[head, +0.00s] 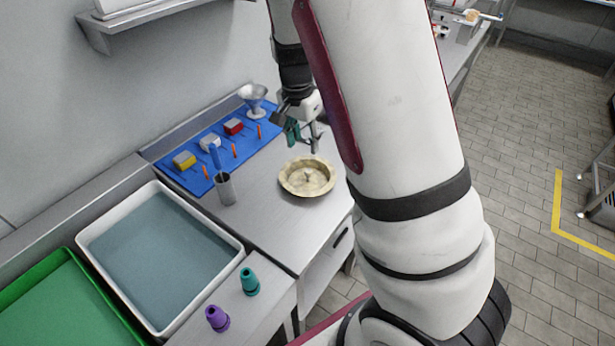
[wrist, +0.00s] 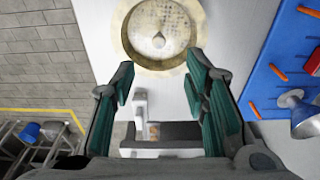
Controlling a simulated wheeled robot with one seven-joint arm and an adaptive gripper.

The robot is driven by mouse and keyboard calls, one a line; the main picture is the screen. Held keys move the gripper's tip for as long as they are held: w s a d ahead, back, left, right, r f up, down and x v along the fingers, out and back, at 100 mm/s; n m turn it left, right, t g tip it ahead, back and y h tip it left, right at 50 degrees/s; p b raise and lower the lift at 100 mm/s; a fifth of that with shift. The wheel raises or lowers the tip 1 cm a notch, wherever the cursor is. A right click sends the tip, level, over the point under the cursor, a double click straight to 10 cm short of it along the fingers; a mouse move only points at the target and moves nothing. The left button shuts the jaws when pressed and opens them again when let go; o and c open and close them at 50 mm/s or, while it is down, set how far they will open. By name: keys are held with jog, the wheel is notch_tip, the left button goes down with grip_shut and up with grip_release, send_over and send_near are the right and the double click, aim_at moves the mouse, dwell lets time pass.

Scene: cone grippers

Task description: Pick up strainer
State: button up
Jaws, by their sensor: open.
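The strainer (head: 307,177), as I take it, is a round, shallow, beige dish with a wide rim, a dotted inner face and a small knob at its centre. It rests on the grey metal counter. In the wrist view the strainer (wrist: 160,57) lies at the top middle, just beyond the fingertips. My gripper (head: 303,138) is open and empty, with green pads, above and behind the strainer in the head view. Whether a fingertip touches the rim cannot be told.
A blue mat (head: 180,177) holds small blocks and orange pegs. A metal funnel-like cup (head: 255,98) stands at its far end. A metal cup (head: 225,188) with a blue-handled tool is left of the strainer. Teal (head: 249,281) and purple (head: 217,318) cones stand in front.

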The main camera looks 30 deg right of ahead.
aim_at(308, 171)
jog(key=f, duration=0.4)
jog(key=d+f, duration=0.1)
jog(key=f, duration=0.7)
jog(key=shift+w+d+f+p, duration=0.2)
jog(key=shift+d+f+p, duration=0.05)
jog(key=shift+p, duration=0.1)
jog(key=shift+c, duration=0.5)
grip_shut()
